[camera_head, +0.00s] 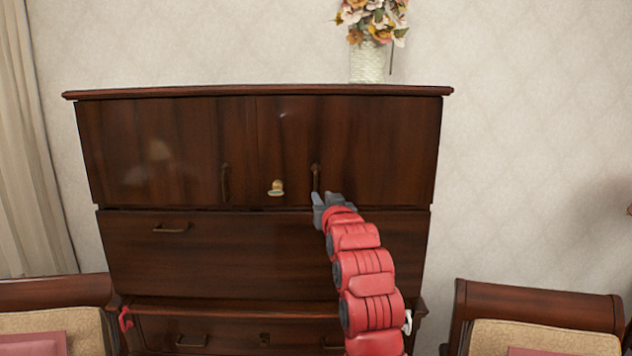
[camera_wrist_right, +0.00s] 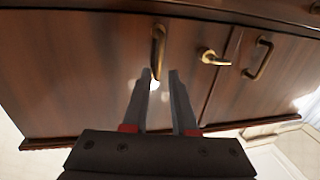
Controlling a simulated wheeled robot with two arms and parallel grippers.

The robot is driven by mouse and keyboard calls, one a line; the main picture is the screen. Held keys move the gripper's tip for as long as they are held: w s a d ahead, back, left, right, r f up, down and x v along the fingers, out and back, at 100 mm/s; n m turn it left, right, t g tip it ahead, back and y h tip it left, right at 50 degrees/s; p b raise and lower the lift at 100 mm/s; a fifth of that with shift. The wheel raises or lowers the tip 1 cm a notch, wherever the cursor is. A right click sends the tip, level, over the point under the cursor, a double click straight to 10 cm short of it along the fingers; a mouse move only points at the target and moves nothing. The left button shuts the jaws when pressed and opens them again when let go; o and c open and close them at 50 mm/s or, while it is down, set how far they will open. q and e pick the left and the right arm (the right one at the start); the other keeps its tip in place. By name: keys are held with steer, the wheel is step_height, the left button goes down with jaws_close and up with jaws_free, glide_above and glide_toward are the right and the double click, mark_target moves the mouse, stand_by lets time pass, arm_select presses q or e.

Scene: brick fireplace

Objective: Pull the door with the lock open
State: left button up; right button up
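The dark wooden cabinet (camera_head: 180,250) has two upper doors, both shut. The brass lock (camera_head: 276,188) is on the right door (camera_head: 370,150), near the middle seam; it also shows in the wrist view (camera_wrist_right: 210,57). That door's upright handle (camera_head: 315,177) is right of the lock; in the turned wrist view the handle (camera_wrist_right: 158,48) is left of it. My right gripper (camera_head: 327,202) is just below this handle. In the wrist view its fingers (camera_wrist_right: 160,75) are apart, with the handle's near end between or just beyond the tips; contact is unclear. My left gripper is not in view.
The left door's handle (camera_head: 225,183) is beyond the seam. A drop panel with a handle (camera_head: 171,228) and a lower drawer (camera_head: 215,332) are below. A flower vase (camera_head: 368,62) stands on top. Chairs flank the cabinet at left (camera_head: 55,290) and right (camera_head: 540,302).

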mark_target(317, 188)
steer(key=w+p, duration=0.1)
steer(key=w, duration=0.2)
steer(key=w+a+p, duration=0.1)
steer(key=w, duration=0.2)
steer(key=shift+w+a+r+p, duration=0.15)
steer(key=shift+w+r+p, duration=0.05)
steer(key=shift+p, duration=0.1)
steer(key=shift+w+a+f+p, duration=0.15)
steer(key=shift+w+p, duration=0.15)
steer(key=shift+w, duration=0.65)
jaws_close()
stand_by(0.6)
